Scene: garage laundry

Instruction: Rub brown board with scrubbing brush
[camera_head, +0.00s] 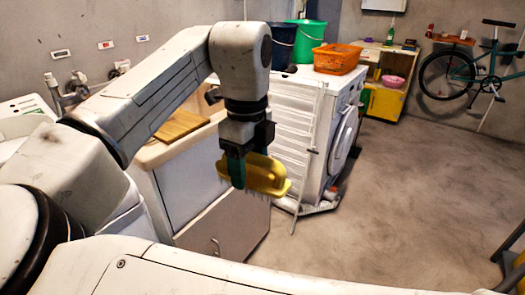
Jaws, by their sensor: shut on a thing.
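My gripper (240,160) hangs from my arm near the middle of the head view. It is shut on a yellow scrubbing brush (268,174). The brush's pale bristles point down, and it is held in the air in front of the counter and cabinet. The brown board (181,126) lies on the white counter (152,155), behind and to the left of my gripper. The brush and board look apart. Part of the board's left side and the counter are hidden by my arm.
A white washing machine (336,112) stands right of the counter, with an orange basket (338,58) and buckets (309,45) on top. A pale stick (312,150) leans at its front. A shelf unit (386,98) and bicycle (470,70) are farther back.

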